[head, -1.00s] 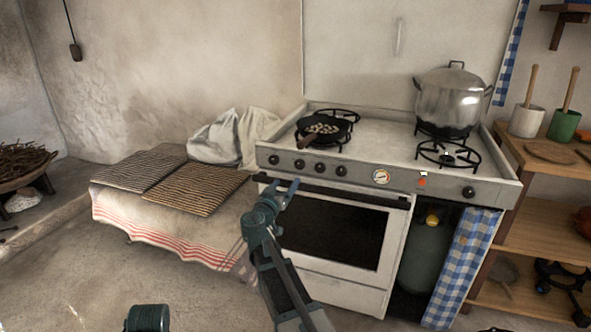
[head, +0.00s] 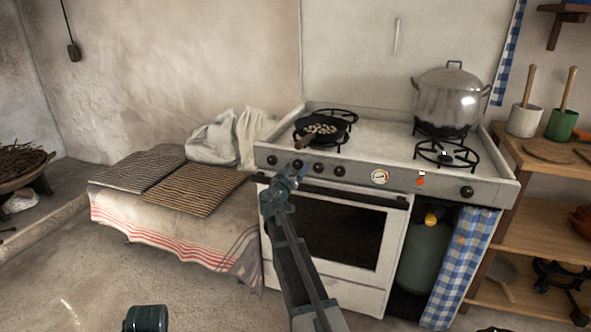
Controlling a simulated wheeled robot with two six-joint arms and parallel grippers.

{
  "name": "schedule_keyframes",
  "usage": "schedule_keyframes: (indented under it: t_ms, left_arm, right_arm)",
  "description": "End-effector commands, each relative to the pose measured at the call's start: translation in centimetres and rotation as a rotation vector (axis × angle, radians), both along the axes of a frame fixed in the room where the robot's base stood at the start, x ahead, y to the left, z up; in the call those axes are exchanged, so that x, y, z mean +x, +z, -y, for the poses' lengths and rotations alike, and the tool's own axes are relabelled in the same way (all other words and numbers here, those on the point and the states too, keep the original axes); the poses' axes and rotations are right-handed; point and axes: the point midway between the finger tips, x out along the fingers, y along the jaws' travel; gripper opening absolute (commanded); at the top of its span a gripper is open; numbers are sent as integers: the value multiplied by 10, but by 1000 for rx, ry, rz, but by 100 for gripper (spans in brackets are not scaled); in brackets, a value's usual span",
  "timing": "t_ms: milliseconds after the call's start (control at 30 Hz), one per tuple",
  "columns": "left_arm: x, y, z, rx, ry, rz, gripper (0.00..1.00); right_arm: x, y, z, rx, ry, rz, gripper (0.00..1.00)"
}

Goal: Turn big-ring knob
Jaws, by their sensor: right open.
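The white stove's front panel (head: 440,185) carries a row of black knobs on the left, among them a leftmost knob (head: 272,160), a third knob (head: 318,168) and a fourth knob (head: 340,170). A separate black knob (head: 467,192) sits at the far right. No readable label shows which is the big-ring knob. My right gripper (head: 297,176) is open and empty, its fingertips pointing up at the panel just in front of the second knob from the left, which they partly cover. Contact cannot be told.
A black pan (head: 322,131) with pale pieces sits on the left burner, its handle towards the front edge. A big steel pot (head: 450,100) stands on the back right burner. The oven handle (head: 335,190) runs below the panel. A cloth-covered bench (head: 150,240) is at left.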

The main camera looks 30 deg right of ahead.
Motion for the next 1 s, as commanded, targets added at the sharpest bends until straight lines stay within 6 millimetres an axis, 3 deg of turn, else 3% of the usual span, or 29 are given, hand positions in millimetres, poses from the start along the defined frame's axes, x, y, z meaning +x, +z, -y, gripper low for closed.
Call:
schedule_keyframes:
  t_ms: [67,500,1000]
  left_arm:
    - [0,0,0,0,0,0,61]
    - [0,0,0,0,0,0,61]
    - [0,0,0,0,0,0,61]
  right_arm:
    - [0,0,0,0,0,0,78]
    - [0,0,0,0,0,0,0]
    - [0,0,0,-94,0,-110,0]
